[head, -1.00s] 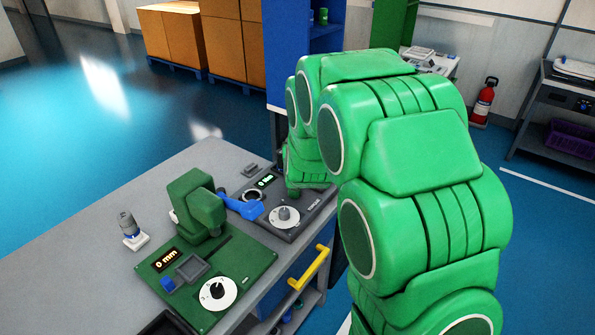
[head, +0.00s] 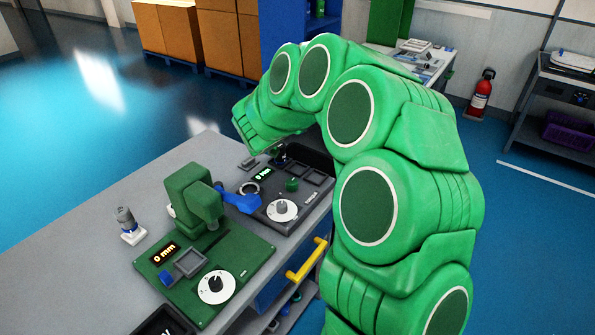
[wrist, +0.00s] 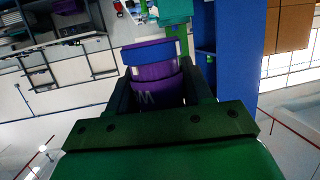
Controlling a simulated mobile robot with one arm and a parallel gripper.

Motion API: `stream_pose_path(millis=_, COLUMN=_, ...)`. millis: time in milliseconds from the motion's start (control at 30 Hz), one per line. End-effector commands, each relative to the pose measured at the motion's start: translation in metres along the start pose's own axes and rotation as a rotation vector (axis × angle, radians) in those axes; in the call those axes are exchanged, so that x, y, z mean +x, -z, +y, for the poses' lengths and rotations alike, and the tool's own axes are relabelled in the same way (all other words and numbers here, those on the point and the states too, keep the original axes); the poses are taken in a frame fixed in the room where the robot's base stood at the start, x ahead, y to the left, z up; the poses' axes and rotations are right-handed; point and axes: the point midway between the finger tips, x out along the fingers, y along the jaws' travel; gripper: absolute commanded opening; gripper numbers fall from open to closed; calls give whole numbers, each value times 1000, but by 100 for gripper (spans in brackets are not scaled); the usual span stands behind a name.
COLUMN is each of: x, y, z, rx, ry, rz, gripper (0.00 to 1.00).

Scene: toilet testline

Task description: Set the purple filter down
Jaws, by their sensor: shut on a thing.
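In the wrist view, the purple filter (wrist: 155,86) is between the two dark fingers of my gripper (wrist: 161,70), which is shut on it. The filter is a round purple piece with a blue band, and a pale letter mark shows on its near part. The filter is held up with no surface visible directly under it in the wrist view. In the head view my green arm bends over the far end of the bench; I cannot make out the filter there.
The grey bench (head: 95,245) carries a green tester (head: 235,262) with a 0 mm display, a dark grey device (head: 310,212) with a white dial, a blue lever (head: 240,201) and a small grey-white bottle (head: 128,222). A yellow handle (head: 307,262) sticks out from the bench front.

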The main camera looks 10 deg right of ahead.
Motion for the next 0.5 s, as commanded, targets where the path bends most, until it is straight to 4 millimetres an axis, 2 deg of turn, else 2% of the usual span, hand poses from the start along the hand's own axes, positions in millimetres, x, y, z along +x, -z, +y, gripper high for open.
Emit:
stream_pose_path(millis=300, x=-6, y=-45, z=28, rx=71, ry=-236, rz=-2, gripper=18)
stream_pose_path(millis=500, x=-13, y=-69, z=41, rx=99, ry=-319, rz=0, gripper=18)
